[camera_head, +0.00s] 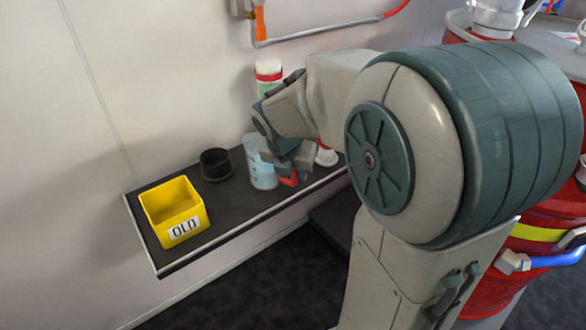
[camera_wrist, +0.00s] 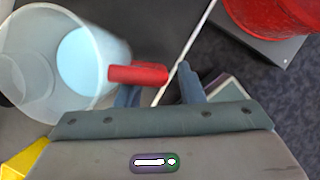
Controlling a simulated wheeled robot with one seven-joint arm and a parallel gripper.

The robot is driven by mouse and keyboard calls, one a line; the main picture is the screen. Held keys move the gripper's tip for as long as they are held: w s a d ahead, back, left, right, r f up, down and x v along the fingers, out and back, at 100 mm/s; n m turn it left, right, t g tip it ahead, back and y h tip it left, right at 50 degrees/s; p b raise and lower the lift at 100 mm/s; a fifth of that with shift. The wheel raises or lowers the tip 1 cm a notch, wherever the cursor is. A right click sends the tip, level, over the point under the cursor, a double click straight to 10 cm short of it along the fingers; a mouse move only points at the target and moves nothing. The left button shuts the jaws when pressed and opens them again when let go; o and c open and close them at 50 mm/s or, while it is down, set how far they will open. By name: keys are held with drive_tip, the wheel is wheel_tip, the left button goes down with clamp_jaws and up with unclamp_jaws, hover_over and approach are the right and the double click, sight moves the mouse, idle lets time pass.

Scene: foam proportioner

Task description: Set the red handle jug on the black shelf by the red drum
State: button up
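The jug (camera_head: 262,170) is clear and pale, with a red handle (camera_head: 288,180), and it stands upright at the wall shelf (camera_head: 232,207). In the wrist view the jug (camera_wrist: 82,55) shows its open mouth, and its handle (camera_wrist: 138,73) points right towards my fingers. My gripper (camera_wrist: 160,88) is open at the handle; the handle's end overlaps the left finger and stops short of the right one. In the head view my gripper (camera_head: 288,160) partly hides the jug. The red drum (camera_head: 490,275) stands at right, largely behind my arm. A low dark surface (camera_head: 335,218) lies beside my arm.
A yellow bin marked OLD (camera_head: 172,205) and a black cup (camera_head: 215,163) stand left of the jug. A bottle with a white cap (camera_head: 268,68) stands behind my gripper. In the wrist view a red round body (camera_wrist: 275,15) rests on a grey plate (camera_wrist: 270,45).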

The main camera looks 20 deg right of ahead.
drive_tip(key=p+v, duration=0.5)
drive_tip(key=v, duration=0.7)
drive_tip(key=s+a+f+m+g+y, duration=0.1)
drive_tip(key=s+f+m, duration=0.3)
drive_tip(key=m, duration=1)
drive_tip(key=s+f+m+g+y, duration=0.1)
drive_tip(key=s+f+m, duration=0.3)
drive_tip(key=s+m, duration=0.5)
drive_tip(key=m, duration=0.5)
drive_tip(key=shift+s+a+y, duration=0.25)
drive_tip(key=shift+a+y, duration=0.15)
